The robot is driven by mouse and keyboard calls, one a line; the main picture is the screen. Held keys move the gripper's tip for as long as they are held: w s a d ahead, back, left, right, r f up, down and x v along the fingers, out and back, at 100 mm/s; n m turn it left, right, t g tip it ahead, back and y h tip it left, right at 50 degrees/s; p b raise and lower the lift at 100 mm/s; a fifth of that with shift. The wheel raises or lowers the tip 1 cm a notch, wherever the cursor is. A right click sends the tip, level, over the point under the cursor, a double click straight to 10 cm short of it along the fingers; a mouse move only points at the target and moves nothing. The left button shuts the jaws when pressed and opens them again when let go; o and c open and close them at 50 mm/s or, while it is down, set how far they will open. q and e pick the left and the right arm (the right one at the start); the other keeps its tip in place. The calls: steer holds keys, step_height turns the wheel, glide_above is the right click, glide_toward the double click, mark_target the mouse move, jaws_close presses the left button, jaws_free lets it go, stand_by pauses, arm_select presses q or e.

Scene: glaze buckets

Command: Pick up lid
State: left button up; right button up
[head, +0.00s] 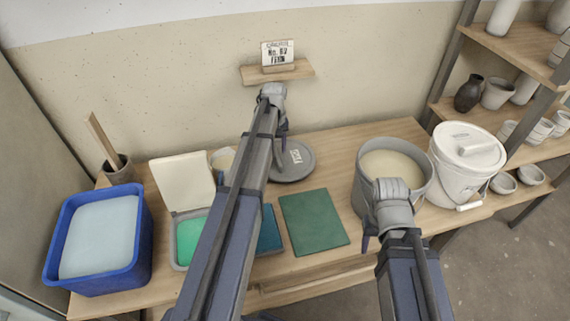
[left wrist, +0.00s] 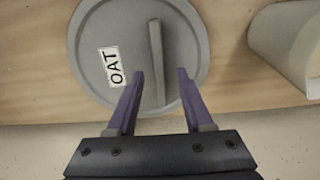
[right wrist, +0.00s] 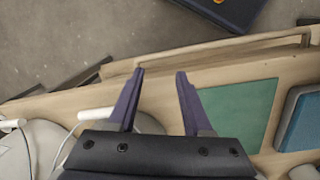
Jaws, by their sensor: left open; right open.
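A round grey lid (head: 296,163) lies on the table near the wall, partly hidden by my left arm in the head view. In the left wrist view the lid (left wrist: 100,35) shows a white label reading OAT and a raised bar handle (left wrist: 156,62). My left gripper (left wrist: 160,75) is open, with its fingertips on either side of the handle's lower end; I cannot tell whether they touch it. My right gripper (right wrist: 160,72) is open and empty, over the front of the table by the open grey bucket (head: 397,160) of cream liquid.
A white lidded bucket (head: 450,175) stands right of the open bucket. A green mat (head: 314,220) lies mid-table. A blue tub (head: 125,265) and a green-filled box (head: 181,225) stand at the left. A small wall shelf (head: 300,70) holds a sign card.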

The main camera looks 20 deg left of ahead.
mark_target(277, 154)
arm_select(q)
steer(key=shift+f+b, duration=0.85)
steer(key=shift+f, duration=0.55)
arm_select(e)
steer(key=shift+f, duration=1.35)
arm_select(q)
steer(key=shift+f, duration=0.2)
arm_select(e)
steer(key=shift+f, duration=0.25)
arm_select(q)
jaws_close()
